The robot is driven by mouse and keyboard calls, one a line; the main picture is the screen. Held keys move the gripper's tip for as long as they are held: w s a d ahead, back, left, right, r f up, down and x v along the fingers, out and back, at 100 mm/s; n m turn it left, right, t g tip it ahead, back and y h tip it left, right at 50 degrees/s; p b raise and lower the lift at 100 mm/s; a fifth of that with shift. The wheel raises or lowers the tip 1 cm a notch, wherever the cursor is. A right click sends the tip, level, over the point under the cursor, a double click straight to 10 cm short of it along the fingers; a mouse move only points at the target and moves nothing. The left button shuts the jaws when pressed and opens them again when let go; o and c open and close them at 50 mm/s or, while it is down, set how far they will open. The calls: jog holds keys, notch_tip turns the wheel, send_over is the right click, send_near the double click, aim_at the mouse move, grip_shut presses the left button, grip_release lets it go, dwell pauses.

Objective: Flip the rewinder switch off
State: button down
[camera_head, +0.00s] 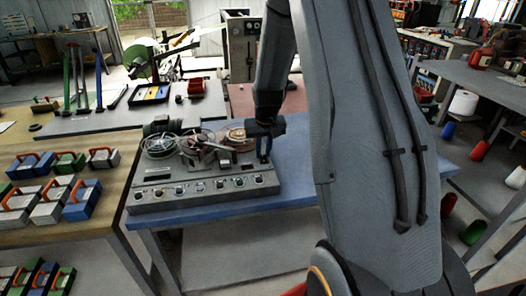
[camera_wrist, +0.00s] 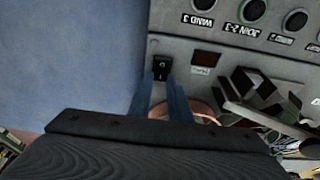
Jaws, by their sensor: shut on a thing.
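The rewinder (camera_head: 150,198) is a grey machine with a sloped front panel and reels on top, standing on a blue table. In the wrist view its panel (camera_wrist: 225,58) shows a small black rocker switch (camera_wrist: 161,66) with a light mark on it. My gripper (camera_wrist: 161,82) has its two blue fingers on either side of the switch, closed on it at the tips. In the head view my gripper (camera_head: 264,153) is at the right end of the rewinder, and I cannot make out the switch there. I cannot tell which way the rocker is tilted.
A dark reddish window (camera_wrist: 206,59) and a row of round labelled controls (camera_wrist: 253,10) are beside the switch. A wooden table (camera_head: 70,235) with several handled blocks stands at left.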

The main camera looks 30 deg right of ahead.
aim_at(264, 161)
jog(key=c, duration=1.6)
grip_release()
jog(key=shift+c, duration=0.2)
jog(key=b+v, duration=0.2)
jog(key=v, duration=0.5)
jog(key=shift+s+r, duration=0.15)
jog(key=shift+r, duration=0.25)
jog(key=s+a+f+n, duration=0.1)
jog(key=s+a, duration=0.7)
jog(key=s, duration=0.2)
jog(key=s+a+f+n+g+b, duration=0.1)
jog(key=s+a+n, duration=0.1)
jog(key=s+a, duration=0.7)
jog(key=shift+s+y, duration=0.4)
jog(key=shift+s, duration=0.8)
